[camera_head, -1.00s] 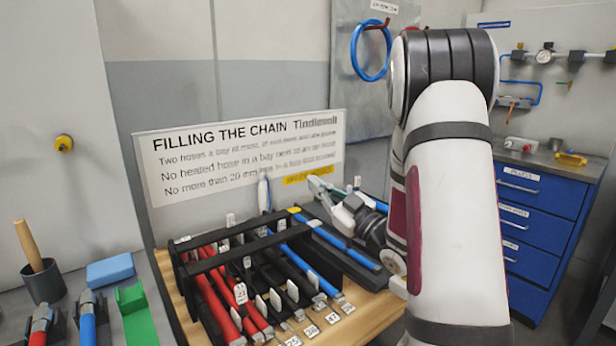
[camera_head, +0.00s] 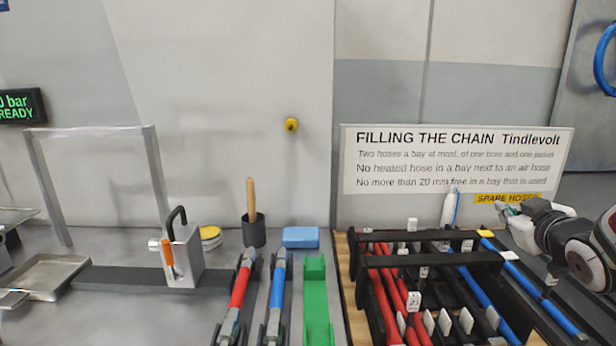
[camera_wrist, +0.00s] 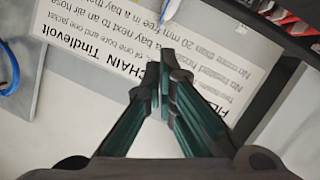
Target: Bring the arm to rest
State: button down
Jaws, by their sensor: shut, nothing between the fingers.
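My gripper (camera_head: 507,214) is at the right of the head view, in front of the lower right part of the sign, above the back of the hose rack. My arm's wrist comes in from the right edge. In the wrist view my gripper (camera_wrist: 165,85) shows its green fingers together at the tips, with nothing between them. The white sign "FILLING THE CHAIN" (camera_head: 460,160) stands behind it, and its text (camera_wrist: 110,35) fills much of the wrist view.
A black rack (camera_head: 400,262) holds red, black and blue hoses at lower right. A green block (camera_head: 316,290), blue sponge (camera_head: 300,237), a cup with a wooden handle (camera_head: 253,231) and a clamp device (camera_head: 182,255) stand on the grey bench. A blue hose loop (camera_head: 602,60) hangs at upper right.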

jog(key=s+a+f+m+g+y, duration=0.1)
jog(key=s+a+g, duration=0.5)
jog(key=s, duration=0.6)
jog(key=s+a+f+m+g+y, duration=0.1)
jog(key=s+a+f+g, duration=0.15)
jog(key=s+a, duration=0.75)
jog(key=s+a+f+m+g+y, duration=0.1)
jog(key=s+a+g, duration=0.35)
jog(key=s, duration=0.95)
notch_tip(320, 180, up, 17)
jog(key=t+p, duration=0.2)
jog(key=p, duration=1.3)
jog(key=shift+d, duration=0.15)
